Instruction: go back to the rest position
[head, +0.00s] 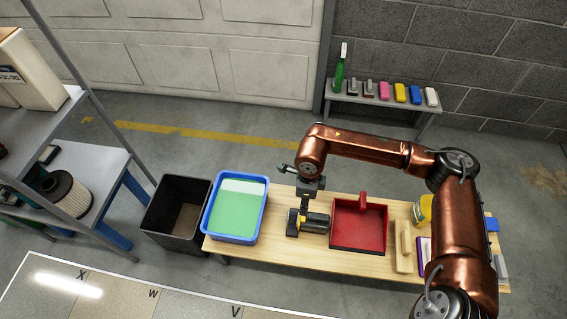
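My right arm, copper-coloured, comes in from the lower right and bends over the wooden table (375,265). My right gripper (303,208) points down at the table between the blue-rimmed tray and the red tray. A dark grey and black block with yellow parts (316,222) is right at its fingers. The gripper is small and dark here, so I cannot tell whether its fingers are open or shut, or whether they touch the block. My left gripper is not in view.
On the table are a blue tray with green contents (208,228), a red tray (360,247), wooden blocks (403,246) and a yellow container (422,211). A black bin (160,236) stands left. A rear shelf (375,100) holds a green bottle (339,75) and several coloured blocks.

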